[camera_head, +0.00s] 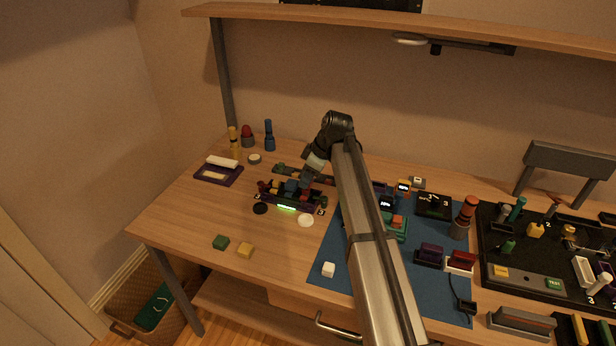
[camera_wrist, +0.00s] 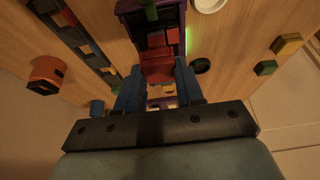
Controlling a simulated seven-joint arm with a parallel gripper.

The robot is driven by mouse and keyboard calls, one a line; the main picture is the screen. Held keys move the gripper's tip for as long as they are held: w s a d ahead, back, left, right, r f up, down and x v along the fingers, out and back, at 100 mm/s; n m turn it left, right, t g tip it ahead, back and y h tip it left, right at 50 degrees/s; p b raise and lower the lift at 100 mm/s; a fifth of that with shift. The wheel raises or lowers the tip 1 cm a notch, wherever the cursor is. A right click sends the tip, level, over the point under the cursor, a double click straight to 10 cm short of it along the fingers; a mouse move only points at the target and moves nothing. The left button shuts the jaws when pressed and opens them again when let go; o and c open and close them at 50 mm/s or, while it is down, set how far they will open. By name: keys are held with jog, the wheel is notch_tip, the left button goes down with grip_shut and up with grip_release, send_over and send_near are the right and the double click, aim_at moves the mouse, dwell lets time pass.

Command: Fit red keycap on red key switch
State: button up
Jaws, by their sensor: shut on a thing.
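My gripper (camera_wrist: 160,84) is shut on a red block, which looks like the red keycap (camera_wrist: 158,72), between its two blue fingers in the wrist view. In the head view my gripper (camera_head: 305,184) is over a purple-edged unit (camera_head: 318,204) with several coloured pieces and a glowing green strip. The unit (camera_wrist: 126,6) also shows in the wrist view, with red and dark pieces just beyond the fingertips. The red key switch cannot be told apart, and whether the held block touches the unit cannot be told.
A black disc (camera_head: 260,208) and a white disc (camera_head: 305,220) flank the unit's front. Upright yellow (camera_head: 234,143) and blue (camera_head: 269,136) items stand behind left.

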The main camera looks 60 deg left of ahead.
jog(key=shift+f, duration=1.15)
jog(key=o, duration=1.1)
jog(key=v, duration=1.4)
jog(key=shift+f, duration=0.1)
